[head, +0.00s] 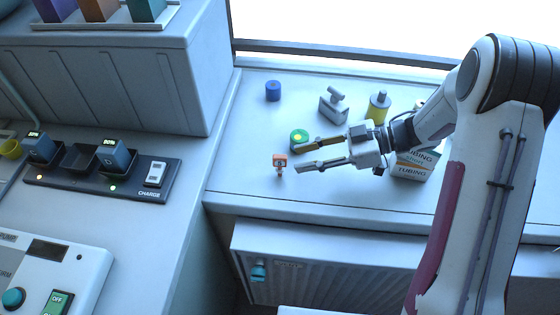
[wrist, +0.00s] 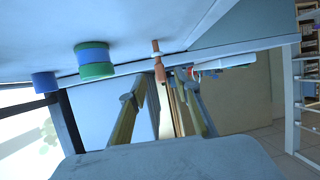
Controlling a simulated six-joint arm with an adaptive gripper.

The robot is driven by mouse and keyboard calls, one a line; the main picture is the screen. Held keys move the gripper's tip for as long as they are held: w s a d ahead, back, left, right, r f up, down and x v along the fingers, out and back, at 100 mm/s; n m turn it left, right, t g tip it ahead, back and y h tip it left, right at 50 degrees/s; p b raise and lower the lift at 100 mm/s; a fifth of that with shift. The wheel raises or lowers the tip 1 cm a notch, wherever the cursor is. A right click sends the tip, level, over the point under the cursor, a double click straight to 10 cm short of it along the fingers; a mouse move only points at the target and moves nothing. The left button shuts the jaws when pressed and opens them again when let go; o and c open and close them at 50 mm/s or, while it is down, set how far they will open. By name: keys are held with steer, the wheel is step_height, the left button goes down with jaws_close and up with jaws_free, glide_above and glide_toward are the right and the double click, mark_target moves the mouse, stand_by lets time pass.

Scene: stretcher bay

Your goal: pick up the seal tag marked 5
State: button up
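A small orange seal tag (head: 280,160) stands upright on the pale counter, on a thin stem. It bears a light mark too small to read. In the wrist view the orange tag (wrist: 159,72) shows nearly edge-on, ahead of and between the fingers. My gripper (head: 297,159) is open and empty, pointing left with its fingertips just right of the tag. In the wrist view the two fingers of my gripper (wrist: 159,88) are spread apart. I see no contact with the tag.
A green roll (head: 299,138) stands close to the upper finger. A blue cylinder (head: 273,91), a grey device (head: 334,106), a yellow bottle (head: 378,107) and a tubing box (head: 413,166) stand on the counter (head: 240,185). The counter is clear left of the tag.

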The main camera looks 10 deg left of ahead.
mark_target(286, 160)
stand_by(0.3)
steer(key=shift+r+x, duration=0.15)
steer(key=shift+x, duration=1.15)
steer(key=shift+r+x, duration=0.1)
steer(key=shift+x, duration=1.2)
steer(key=shift+a, duration=0.1)
steer(key=c, duration=0.9)
